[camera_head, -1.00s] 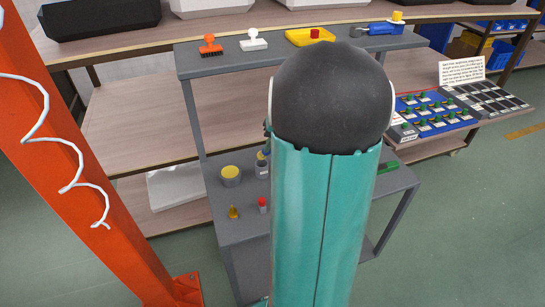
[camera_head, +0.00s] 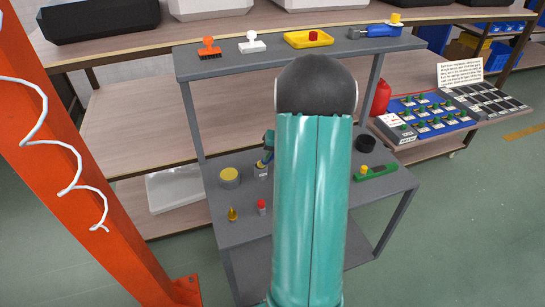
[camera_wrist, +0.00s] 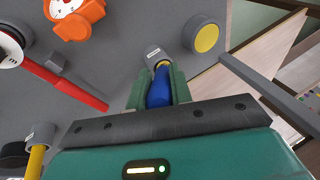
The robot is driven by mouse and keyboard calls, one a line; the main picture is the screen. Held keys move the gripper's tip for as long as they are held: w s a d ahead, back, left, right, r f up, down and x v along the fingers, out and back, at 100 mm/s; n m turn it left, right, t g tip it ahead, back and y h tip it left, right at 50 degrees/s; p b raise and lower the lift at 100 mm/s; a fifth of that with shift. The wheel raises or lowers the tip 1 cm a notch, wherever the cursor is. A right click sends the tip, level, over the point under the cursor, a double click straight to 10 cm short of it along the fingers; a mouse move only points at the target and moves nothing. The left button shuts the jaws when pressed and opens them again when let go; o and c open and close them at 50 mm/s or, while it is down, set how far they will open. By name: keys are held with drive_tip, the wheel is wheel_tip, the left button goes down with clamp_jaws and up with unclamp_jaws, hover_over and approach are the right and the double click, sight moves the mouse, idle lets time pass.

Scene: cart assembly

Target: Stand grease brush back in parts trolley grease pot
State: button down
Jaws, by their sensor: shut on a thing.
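My gripper (camera_wrist: 158,82) is shut on the blue handle of the grease brush (camera_wrist: 159,94). The brush's yellow part is just beyond the fingertips, at the mouth of the small grey grease pot (camera_wrist: 154,54), which has a white label. I cannot tell how deep the brush tip sits in it. My arm hides the rest of the gripper.
A yellow-topped round tin (camera_head: 230,177) stands close left of the pot. An amber bottle (camera_head: 232,214) and a red-capped bottle (camera_head: 262,207) stand in front. A black ring (camera_head: 366,143) and green tool (camera_head: 376,172) lie to the right. The upper shelf (camera_head: 275,60) overhangs behind.

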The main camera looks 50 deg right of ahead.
drive_tip(key=shift+f, duration=0.3)
drive_tip(key=c, duration=1.3)
unclamp_jaws()
drive_tip(key=shift+o, duration=0.2)
drive_tip(key=shift+r, duration=0.5)
drive_tip(key=v, duration=1.1)
drive_tip(key=shift+s+r, duration=0.15)
drive_tip(key=shift+r, duration=0.15)
